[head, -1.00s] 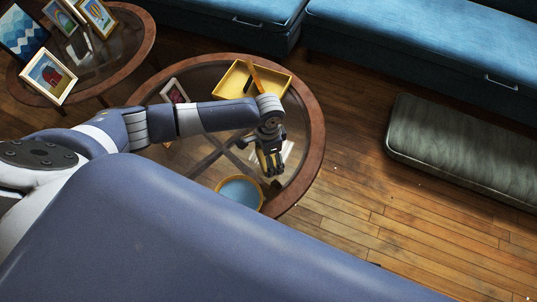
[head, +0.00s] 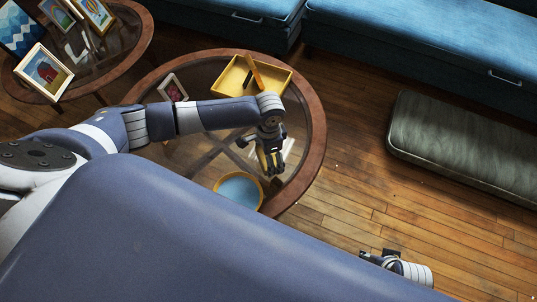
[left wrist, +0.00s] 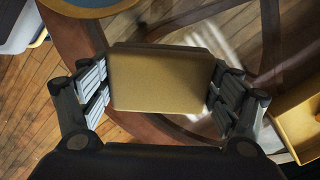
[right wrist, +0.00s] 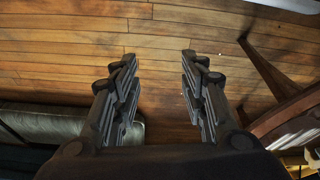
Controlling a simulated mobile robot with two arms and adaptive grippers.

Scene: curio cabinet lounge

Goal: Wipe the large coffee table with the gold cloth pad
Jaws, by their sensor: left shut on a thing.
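The large coffee table (head: 316,135) is oval, with a wooden rim and a glass top. My left gripper (head: 273,170) is over its right part. In the left wrist view the gold cloth pad (left wrist: 162,80) sits between the fingers of the left gripper (left wrist: 160,88), which are shut on its two sides. I cannot tell whether the pad touches the glass. My right gripper (right wrist: 160,90) is open and empty above the wooden floor; its arm end shows at the lower right of the head view (head: 395,264).
On the table are a yellow tray (head: 238,87) with an orange item, a round blue-and-yellow dish (head: 239,191) and a picture frame (head: 172,87). A smaller table with frames (head: 146,40) is at upper left. A grey cushion (head: 462,145) and blue sofas (head: 420,45) lie right and behind.

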